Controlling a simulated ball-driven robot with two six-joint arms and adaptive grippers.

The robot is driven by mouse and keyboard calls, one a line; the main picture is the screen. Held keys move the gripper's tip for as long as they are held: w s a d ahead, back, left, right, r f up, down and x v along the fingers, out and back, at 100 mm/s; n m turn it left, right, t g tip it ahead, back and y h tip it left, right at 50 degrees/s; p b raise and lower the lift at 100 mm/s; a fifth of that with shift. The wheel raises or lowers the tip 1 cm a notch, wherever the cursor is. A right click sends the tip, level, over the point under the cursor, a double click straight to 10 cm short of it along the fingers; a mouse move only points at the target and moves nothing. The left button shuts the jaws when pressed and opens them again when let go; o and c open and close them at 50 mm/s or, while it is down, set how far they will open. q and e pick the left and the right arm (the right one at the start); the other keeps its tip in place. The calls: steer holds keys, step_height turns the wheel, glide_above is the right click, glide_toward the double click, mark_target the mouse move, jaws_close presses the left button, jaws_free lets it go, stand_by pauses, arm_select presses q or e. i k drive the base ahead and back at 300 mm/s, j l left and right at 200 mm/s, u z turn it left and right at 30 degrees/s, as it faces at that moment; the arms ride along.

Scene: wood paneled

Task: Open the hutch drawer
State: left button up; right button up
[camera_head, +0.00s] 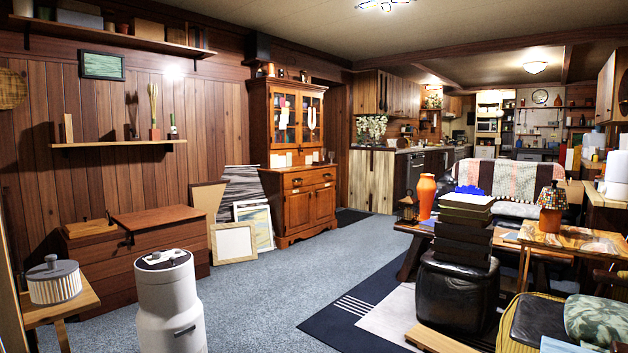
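The hutch (272,110) is a brown wooden cabinet against the far end of the paneled wall, left of the picture's middle. It has glass doors above, a small counter, and wooden doors below. Its drawer (309,179) is a wide front just under the counter, above the lower doors. The drawer looks shut, its front flush with the cabinet; its handles are small at this distance. Neither of my grippers shows in the head view.
Carpet (335,255) lies open toward the hutch. A white cylindrical canister (168,305) stands front left, beside a wooden chest (150,228). Picture frames (235,243) lean left of the hutch. A black stool (456,292) with stacked boxes (463,232) stands at right.

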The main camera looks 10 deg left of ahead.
mark_target(292, 181)
steer(key=i+j+u, duration=0.35)
steer(key=i+j, duration=0.45)
steer(key=i+j+z, duration=0.1)
steer(key=i, duration=0.35)
steer(key=i+j+z, duration=0.15)
steer(key=i, duration=0.3)
steer(key=i+j+z, duration=0.1)
steer(key=i, duration=0.35)
steer(key=i+z, duration=0.4)
steer(key=i, duration=1.5)
steer(key=i+j+u, duration=0.3)
steer(key=i, duration=0.85)
steer(key=i+u, duration=0.3)
steer(key=i, duration=0.85)
steer(key=i+l+z, duration=0.1)
steer(key=i+z, duration=0.2)
steer(key=i, duration=1.65)
